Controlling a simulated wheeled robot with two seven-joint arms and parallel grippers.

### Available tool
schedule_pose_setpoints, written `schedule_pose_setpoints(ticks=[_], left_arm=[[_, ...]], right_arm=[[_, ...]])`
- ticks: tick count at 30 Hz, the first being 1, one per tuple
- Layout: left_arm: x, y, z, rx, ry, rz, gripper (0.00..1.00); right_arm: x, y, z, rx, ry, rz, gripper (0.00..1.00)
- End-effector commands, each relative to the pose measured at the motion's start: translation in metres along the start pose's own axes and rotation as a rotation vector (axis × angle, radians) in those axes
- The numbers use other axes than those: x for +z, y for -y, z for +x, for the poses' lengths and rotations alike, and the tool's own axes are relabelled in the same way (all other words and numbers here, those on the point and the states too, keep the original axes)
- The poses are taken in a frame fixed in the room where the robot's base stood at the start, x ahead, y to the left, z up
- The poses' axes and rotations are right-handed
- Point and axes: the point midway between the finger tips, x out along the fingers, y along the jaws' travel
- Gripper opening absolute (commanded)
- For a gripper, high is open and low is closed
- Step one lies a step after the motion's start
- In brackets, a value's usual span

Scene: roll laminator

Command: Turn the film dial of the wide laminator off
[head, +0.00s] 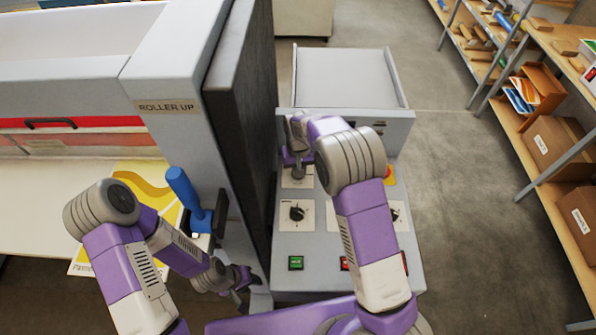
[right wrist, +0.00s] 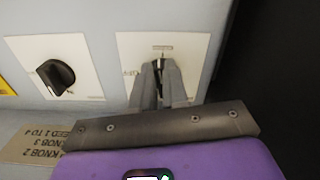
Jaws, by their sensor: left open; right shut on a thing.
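The wide laminator (head: 60,90) fills the left of the head view. Beside it stands a grey control panel (head: 345,245) with black dials on white plates. My right gripper (head: 297,166) is shut on the upper left dial; in the right wrist view its fingers (right wrist: 163,82) pinch this dial (right wrist: 160,65), which they mostly hide. Its plate lettering is too small to read, so I cannot tell whether it is the film dial. My left gripper (head: 242,288) is open and empty, low beside the panel's left edge.
Another dial (head: 297,213) sits below the held one, with a green button (head: 295,263) under it. A blue-handled lever (head: 184,190) stands on the laminator's side, near my left arm. Shelves (head: 545,150) line the right; the floor between is clear.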

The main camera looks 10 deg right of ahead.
Motion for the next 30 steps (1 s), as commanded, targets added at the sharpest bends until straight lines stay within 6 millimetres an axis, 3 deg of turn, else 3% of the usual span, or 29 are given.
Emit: schedule_pose_setpoints(ticks=[30], left_arm=[[-0.001,0.006,0.017,0.0,0.0,0.0,0.43]], right_arm=[[-0.007,-0.012,-0.001,-0.001,-0.002,-0.955,0.0]])
